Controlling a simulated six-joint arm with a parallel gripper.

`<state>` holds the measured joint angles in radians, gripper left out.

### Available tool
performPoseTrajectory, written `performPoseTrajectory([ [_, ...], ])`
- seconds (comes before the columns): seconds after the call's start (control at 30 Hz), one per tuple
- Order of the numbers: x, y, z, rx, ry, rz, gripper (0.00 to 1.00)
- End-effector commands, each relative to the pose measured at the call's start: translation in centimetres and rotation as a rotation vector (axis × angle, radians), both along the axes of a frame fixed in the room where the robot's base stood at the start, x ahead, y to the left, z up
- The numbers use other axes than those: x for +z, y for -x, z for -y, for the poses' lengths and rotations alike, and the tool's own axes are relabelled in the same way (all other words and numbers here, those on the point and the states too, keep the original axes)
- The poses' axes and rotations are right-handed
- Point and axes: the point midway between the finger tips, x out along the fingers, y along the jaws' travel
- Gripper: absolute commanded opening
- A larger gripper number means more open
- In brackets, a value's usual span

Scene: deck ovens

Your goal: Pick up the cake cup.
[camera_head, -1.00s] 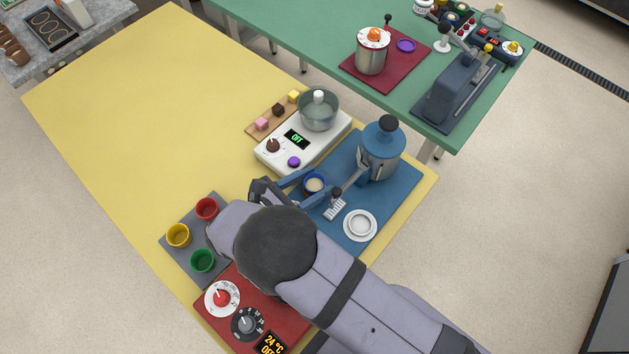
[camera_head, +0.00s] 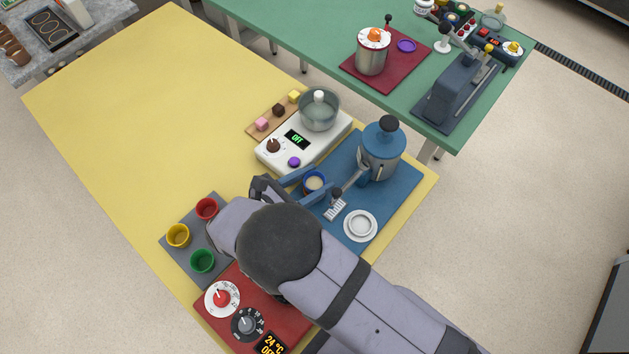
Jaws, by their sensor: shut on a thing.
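The cup's lower side is partly hidden by the near finger. I cannot tell whether its base touches the mat.
A white scale (camera_head: 270,158) with a glass pot (camera_head: 319,110) is just behind. The yellow table (camera_head: 130,100) is clear at far left.

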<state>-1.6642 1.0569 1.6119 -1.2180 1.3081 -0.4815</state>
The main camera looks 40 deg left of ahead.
Motion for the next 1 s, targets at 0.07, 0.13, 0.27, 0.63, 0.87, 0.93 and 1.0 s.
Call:
performPoseTrajectory([
  [0.07,0.7,0.0,0.0,-0.001,-0.003,0.0,0.19],
  [0.13,1.5,0.0,0.0,-0.001,-0.005,0.0,0.19],
  [0.27,3.3,0.0,0.0,-0.001,-0.006,0.001,0.19],
  [0.63,8.1,0.0,0.0,-0.001,-0.003,0.0,0.19],
  [0.87,9.0,0.0,0.1,0.0,-0.001,0.0,0.19],
  [0.93,9.1,0.0,0.1,-0.001,0.0,0.0,0.19],
  [1.0,9.1,0.0,0.1,-0.001,0.0,0.001,0.19],
])
